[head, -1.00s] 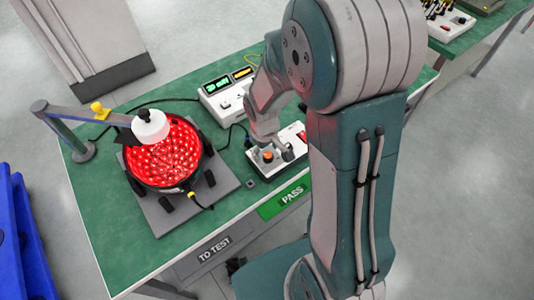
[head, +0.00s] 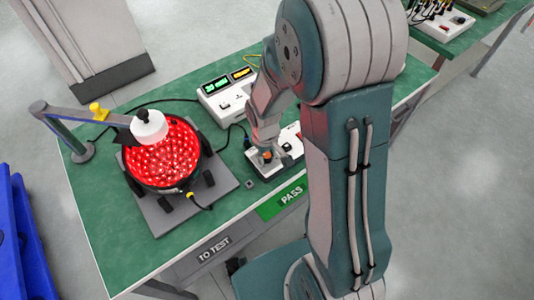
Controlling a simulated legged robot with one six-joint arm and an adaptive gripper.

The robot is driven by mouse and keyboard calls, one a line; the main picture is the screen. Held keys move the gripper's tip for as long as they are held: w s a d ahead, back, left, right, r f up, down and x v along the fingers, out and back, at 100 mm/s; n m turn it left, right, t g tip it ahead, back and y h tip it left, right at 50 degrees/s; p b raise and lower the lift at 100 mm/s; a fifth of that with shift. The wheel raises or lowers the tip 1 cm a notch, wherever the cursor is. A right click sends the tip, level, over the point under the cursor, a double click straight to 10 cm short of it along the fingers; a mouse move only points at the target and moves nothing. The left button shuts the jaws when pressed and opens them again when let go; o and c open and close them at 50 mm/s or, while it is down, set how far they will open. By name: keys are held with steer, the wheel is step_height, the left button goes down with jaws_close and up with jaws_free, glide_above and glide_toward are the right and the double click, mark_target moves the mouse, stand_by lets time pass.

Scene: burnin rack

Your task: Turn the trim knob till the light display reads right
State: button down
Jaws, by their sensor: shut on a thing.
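The trim knob (head: 267,155), with an orange top, sits on a small white control box (head: 290,160) near the table's front edge. My gripper (head: 267,150) is over the box, its fingers down at the knob and shut on it. The fingers hide part of the knob. A white instrument (head: 226,98) behind the box has a green lit display (head: 216,86) and a yellow lit display (head: 242,73); their readings are too small to make out. A round lamp (head: 162,155) full of red lit LEDs sits on a grey plate to the left.
A post with a boom (head: 85,115) reaches over the lamp, holding a white cylinder (head: 149,125). Black cables cross the green table (head: 105,220). PASS (head: 282,201) and TO TEST (head: 214,247) labels line the front edge. The table's front left is clear.

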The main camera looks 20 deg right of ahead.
steer(key=m, duration=0.4)
steer(key=shift+m, duration=0.3)
steer(key=shift+c, duration=1.5)
jaws_free()
steer(key=shift+w, duration=0.1)
step_height(320, 180, up, 12)
steer(key=shift+a, duration=0.4)
steer(key=shift+f, duration=0.1)
